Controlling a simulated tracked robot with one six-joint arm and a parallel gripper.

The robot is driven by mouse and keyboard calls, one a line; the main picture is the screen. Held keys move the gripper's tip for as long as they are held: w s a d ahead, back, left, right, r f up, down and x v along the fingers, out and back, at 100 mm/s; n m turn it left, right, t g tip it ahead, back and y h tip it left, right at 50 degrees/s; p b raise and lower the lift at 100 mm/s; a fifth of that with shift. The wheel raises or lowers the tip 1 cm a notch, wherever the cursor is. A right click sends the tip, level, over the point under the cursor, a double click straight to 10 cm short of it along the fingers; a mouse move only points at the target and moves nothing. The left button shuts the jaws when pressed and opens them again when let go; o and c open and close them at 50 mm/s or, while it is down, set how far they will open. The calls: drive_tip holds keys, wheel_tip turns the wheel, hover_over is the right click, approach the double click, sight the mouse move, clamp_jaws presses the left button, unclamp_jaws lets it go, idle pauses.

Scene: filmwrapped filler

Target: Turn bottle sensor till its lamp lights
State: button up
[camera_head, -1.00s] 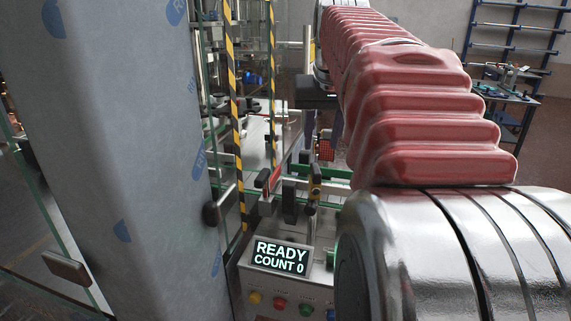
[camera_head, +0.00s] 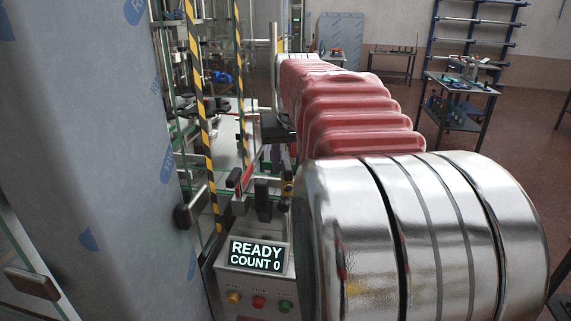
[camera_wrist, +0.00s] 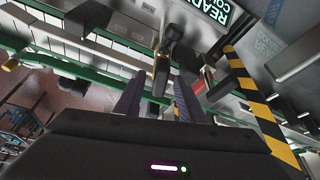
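In the wrist view, my gripper (camera_wrist: 158,100) has its two dark ribbed fingers spread apart, with nothing held between them. A small dark device with a brass-yellow part (camera_wrist: 165,58), which looks like the bottle sensor, is on its mount beyond and between the fingertips. I cannot tell whether the fingers touch it, and no lit lamp shows on it. In the head view, a yellow-and-black piece (camera_head: 287,187), probably the same sensor, stands above the control box, partly hidden by my arm. My gripper's fingers are hidden there behind the red-sleeved arm.
The control box display (camera_head: 256,255) reads READY COUNT 0, above coloured buttons. A conveyor with a green rail (camera_wrist: 85,55) runs beside the sensor. Yellow-black striped posts (camera_head: 201,110) and a film-wrapped panel (camera_head: 85,150) stand at left. Open floor and a work table (camera_head: 455,105) lie right.

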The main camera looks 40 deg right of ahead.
drive_tip(key=shift+c, duration=0.2)
clamp_jaws()
idle(0.3)
drive_tip(key=shift+w+a+m+g+h, duration=0.1)
drive_tip(key=shift+m+g+h, duration=0.4)
drive_tip(key=shift+m, duration=1.3)
drive_tip(key=shift+o, duration=0.2)
unclamp_jaws()
